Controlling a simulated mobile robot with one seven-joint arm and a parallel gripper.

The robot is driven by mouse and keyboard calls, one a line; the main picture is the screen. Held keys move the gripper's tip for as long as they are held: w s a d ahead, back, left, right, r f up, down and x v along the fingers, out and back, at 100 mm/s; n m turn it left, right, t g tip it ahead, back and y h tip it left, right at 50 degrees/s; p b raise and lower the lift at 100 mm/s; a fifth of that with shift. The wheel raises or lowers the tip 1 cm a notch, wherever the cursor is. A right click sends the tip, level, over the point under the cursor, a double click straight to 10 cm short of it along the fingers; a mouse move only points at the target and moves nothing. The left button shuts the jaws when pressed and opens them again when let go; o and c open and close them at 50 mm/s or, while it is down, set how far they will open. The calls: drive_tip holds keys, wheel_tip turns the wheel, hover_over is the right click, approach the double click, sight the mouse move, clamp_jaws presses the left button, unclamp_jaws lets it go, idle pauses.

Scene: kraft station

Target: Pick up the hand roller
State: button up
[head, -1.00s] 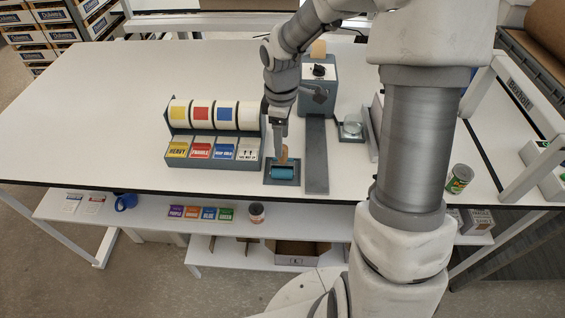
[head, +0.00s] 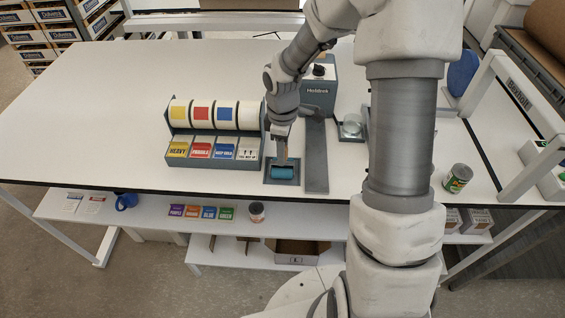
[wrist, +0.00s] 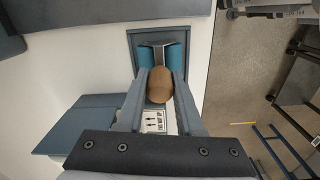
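The hand roller (head: 283,173) has a blue cylinder and a wooden handle that stands up toward my gripper. It rests on a dark square tray (head: 268,181) near the table's front edge. In the wrist view its wooden handle (wrist: 160,86) is between the two fingers of my gripper (wrist: 161,80), with the blue cylinder (wrist: 175,55) beyond the fingertips. My gripper (head: 283,155) also shows in the head view, low over the roller. The fingers lie close along both sides of the handle. I cannot tell whether they press on it.
A label dispenser (head: 213,163) with colored rolls stands just left of the tray. A long grey strip (head: 316,165) runs just to its right, from a grey machine (head: 320,92). A green can (head: 457,178) stands farther right. The table's left part is clear.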

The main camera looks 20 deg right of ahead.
clamp_jaws()
drive_tip(key=shift+r, duration=0.1)
drive_tip(key=shift+w+r, duration=0.1)
drive_tip(key=shift+r, duration=0.4)
drive_tip(key=r, duration=0.2)
drive_tip(key=d+r, duration=0.1)
drive_tip(key=shift+d+r, duration=0.1)
drive_tip(key=shift+r, duration=0.25)
drive_tip(key=s+d+r, duration=0.1)
drive_tip(key=d+r, duration=0.5)
drive_tip(key=d, duration=0.4)
drive_tip(key=shift+s+d+r+b, duration=0.15)
drive_tip(key=shift+s+d+b, duration=0.1)
drive_tip(key=shift+s+b, duration=0.1)
